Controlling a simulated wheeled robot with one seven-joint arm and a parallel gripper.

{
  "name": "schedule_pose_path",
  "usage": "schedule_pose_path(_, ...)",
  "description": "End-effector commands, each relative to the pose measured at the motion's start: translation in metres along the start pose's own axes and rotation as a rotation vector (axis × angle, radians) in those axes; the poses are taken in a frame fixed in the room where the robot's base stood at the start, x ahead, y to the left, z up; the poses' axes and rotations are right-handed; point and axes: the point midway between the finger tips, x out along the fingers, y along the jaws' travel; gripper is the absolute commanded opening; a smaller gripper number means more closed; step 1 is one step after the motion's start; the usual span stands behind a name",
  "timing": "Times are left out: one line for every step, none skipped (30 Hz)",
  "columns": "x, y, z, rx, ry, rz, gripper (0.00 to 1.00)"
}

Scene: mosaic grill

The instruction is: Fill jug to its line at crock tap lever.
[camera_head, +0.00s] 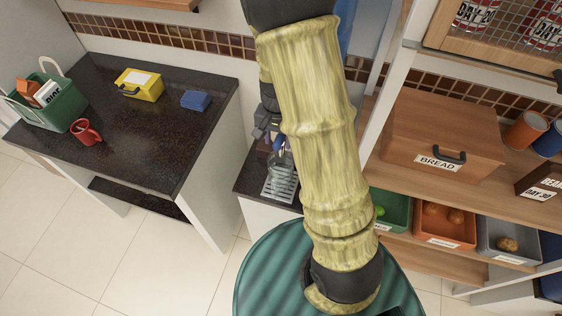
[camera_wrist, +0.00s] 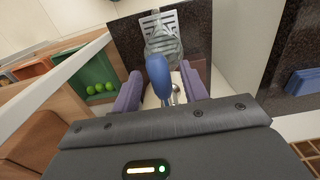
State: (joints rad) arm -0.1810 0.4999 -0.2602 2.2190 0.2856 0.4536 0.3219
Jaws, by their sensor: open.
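A blue tap lever (camera_wrist: 158,72) shows in the wrist view, between the two purple fingers of my open gripper (camera_wrist: 161,80). There is a gap on either side of it, and I see no clear contact. A clear jug (camera_wrist: 164,46) stands just beyond the lever, over a slotted metal drip tray (camera_wrist: 158,20). In the head view, the jug (camera_head: 281,164) is upright on the drip tray (camera_head: 279,189), partly behind my arm. I cannot make out the jug's line or any water level. The crock is mostly hidden by my arm and gripper.
A dark counter (camera_head: 180,125) at left holds a green bin (camera_head: 62,118), a red mug (camera_head: 88,133), a yellow box (camera_head: 140,87) and a blue block (camera_head: 196,100). Shelves at right hold a bread box (camera_head: 440,140) and green (camera_head: 396,222), orange (camera_head: 440,237) and grey bins (camera_head: 495,225).

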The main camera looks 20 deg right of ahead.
Motion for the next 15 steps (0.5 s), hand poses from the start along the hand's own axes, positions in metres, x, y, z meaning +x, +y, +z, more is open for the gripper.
schedule_pose_path(-0.0004,0.0,0.0,0.0,0.0,0.0,0.44)
schedule_pose_path(-0.0005,0.0,0.0,0.0,0.0,0.0,0.44)
schedule_pose_path(-0.0005,0.0,0.0,0.0,0.0,0.0,0.44)
schedule_pose_path(-0.0005,0.0,0.0,0.0,0.0,0.0,0.42)
schedule_pose_path(-0.0005,0.0,0.0,0.0,0.0,0.0,0.36)
schedule_pose_path(-0.0005,0.0,-0.0001,0.0,0.0,0.0,0.28)
schedule_pose_path(-0.0005,0.0,-0.0001,0.0,0.0,0.0,0.22)
schedule_pose_path(-0.0005,0.0,-0.0001,0.0,0.0,0.0,0.16)
schedule_pose_path(-0.0005,0.0,-0.0001,0.0,0.0,0.0,0.08)
schedule_pose_path(-0.0006,-0.0001,-0.0001,0.0,0.0,0.0,0.08)
schedule_pose_path(-0.0006,-0.0001,-0.0001,0.0,0.001,0.0,0.08)
schedule_pose_path(-0.0006,-0.0002,-0.0001,0.0,0.001,0.0,0.08)
schedule_pose_path(-0.0007,-0.0002,-0.0001,0.0,0.001,0.0,0.08)
schedule_pose_path(-0.0009,-0.0002,-0.0002,0.0,0.001,-0.001,0.08)
schedule_pose_path(-0.0013,-0.0003,-0.0003,0.0,0.001,-0.001,0.08)
